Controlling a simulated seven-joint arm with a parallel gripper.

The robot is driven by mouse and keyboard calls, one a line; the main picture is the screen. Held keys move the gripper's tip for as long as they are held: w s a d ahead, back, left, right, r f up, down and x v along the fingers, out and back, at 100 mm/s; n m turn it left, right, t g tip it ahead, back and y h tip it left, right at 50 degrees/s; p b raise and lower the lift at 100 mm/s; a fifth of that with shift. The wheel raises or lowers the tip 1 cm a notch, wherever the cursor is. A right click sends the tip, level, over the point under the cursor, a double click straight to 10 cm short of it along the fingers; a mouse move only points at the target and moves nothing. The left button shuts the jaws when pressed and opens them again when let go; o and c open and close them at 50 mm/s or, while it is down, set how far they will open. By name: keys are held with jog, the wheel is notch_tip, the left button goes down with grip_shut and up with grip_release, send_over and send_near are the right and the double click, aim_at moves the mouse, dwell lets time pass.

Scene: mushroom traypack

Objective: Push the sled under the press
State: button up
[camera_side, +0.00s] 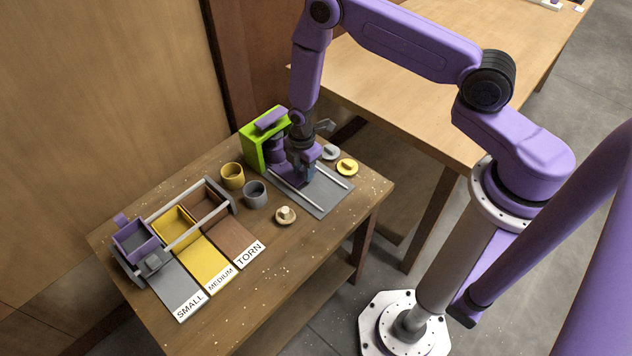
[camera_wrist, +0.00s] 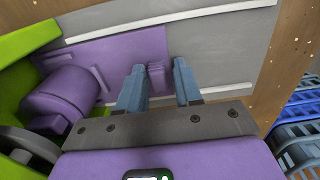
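The purple sled (camera_wrist: 115,62) is a flat plate with a small ribbed upright block (camera_wrist: 159,77) at its right end in the wrist view. It lies between two pale rails on a grey base (camera_side: 335,196). The press has a bright green frame (camera_side: 252,152) and a purple cylinder (camera_wrist: 68,95), beside the sled's left end in the wrist view. My gripper (camera_wrist: 158,82) is open, with one blue finger on each side of the block and gaps visible. It also shows low over the rails in the side view (camera_side: 307,178), where it hides much of the sled.
A yellow cup (camera_side: 232,177) and grey cup (camera_side: 255,195) stand left of the rails, with a mushroom (camera_side: 285,215) in front. Grey (camera_side: 331,152) and yellow (camera_side: 347,167) discs lie behind right. A sorting tray (camera_side: 187,233) with labelled mats is at left. Blue crates (camera_wrist: 300,125) show below.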

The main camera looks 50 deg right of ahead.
jog(key=shift+s+a+f, duration=0.1)
jog(key=shift+a+f, duration=0.05)
jog(key=shift+a, duration=0.05)
jog(key=shift+o, duration=1)
jog(key=shift+r, duration=0.5)
jog(key=shift+d+r, duration=0.2)
jog(key=shift+r, duration=1.5)
